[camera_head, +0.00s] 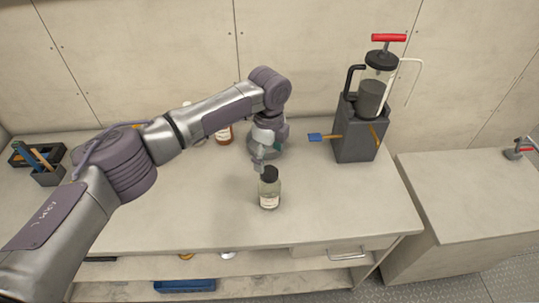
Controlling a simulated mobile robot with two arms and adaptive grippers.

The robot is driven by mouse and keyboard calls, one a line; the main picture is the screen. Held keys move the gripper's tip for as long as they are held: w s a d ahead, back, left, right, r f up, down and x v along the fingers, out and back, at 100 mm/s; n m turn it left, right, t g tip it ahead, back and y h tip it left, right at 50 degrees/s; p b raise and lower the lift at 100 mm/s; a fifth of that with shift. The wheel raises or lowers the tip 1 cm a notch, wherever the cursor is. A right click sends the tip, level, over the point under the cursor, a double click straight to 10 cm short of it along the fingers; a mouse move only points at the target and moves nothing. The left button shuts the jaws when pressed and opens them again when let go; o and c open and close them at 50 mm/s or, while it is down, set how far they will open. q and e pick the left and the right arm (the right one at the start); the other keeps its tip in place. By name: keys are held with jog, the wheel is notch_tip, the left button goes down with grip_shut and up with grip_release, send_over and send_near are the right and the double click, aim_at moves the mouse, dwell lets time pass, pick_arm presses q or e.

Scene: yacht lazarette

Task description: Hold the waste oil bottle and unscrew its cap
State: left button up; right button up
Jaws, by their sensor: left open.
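A small squat bottle (269,190) with greenish-yellow contents and a pale label stands upright on the bench. Its black cap (270,174) is on it. The label is too small to read, so I cannot confirm it is the waste oil bottle. My left gripper (258,164) points down from above, open, with its fingertips just behind and left of the cap; I cannot tell whether they touch it. An amber bottle with a white label (223,134) stands farther back, partly hidden by my left arm. My right gripper is not in view.
A dark pump unit with a red handle (388,38) stands at the back right, a blue-ended tool (315,137) sticking out beside it. Dark organizer trays (48,176) hold tools at the left. The bench top (340,205) is clear right of the bottle. A blue bin (185,286) sits below.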

aim_at(269, 172)
pick_arm(q)
notch_tip(269, 172, down, 6)
jog(key=b, duration=0.5)
jog(key=shift+f+b, duration=0.75)
jog(key=shift+f, duration=0.1)
